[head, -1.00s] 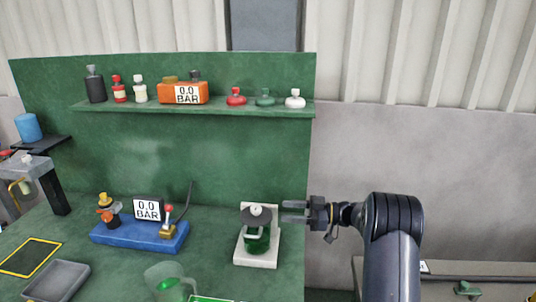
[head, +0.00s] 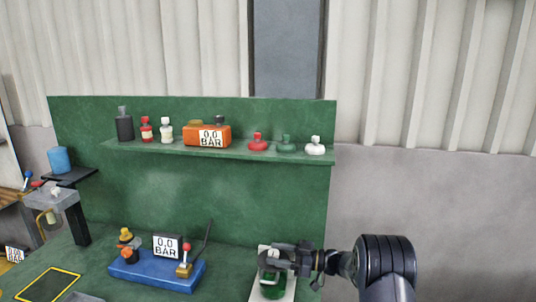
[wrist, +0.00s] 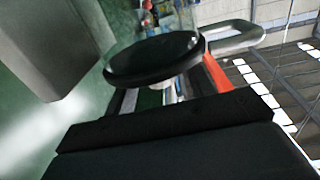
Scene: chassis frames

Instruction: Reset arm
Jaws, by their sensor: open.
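My gripper (head: 280,256) is open and points left from my dark arm at the lower right of the head view. It appears in front of the upper part of a white stand (head: 290,292) holding a green vessel (head: 272,288). It hides part of both. I cannot tell whether the fingers touch the stand or have the vessel's top between them. In the wrist view a dark round disc (wrist: 152,58) is very close to the camera, and the fingers are not clear.
A blue base with a gauge (head: 155,272) stands left of the stand on the green bench. Above, a shelf (head: 225,152) carries bottles, an orange gauge box (head: 207,135) and several small flasks. A grey wall (head: 430,200) fills the right.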

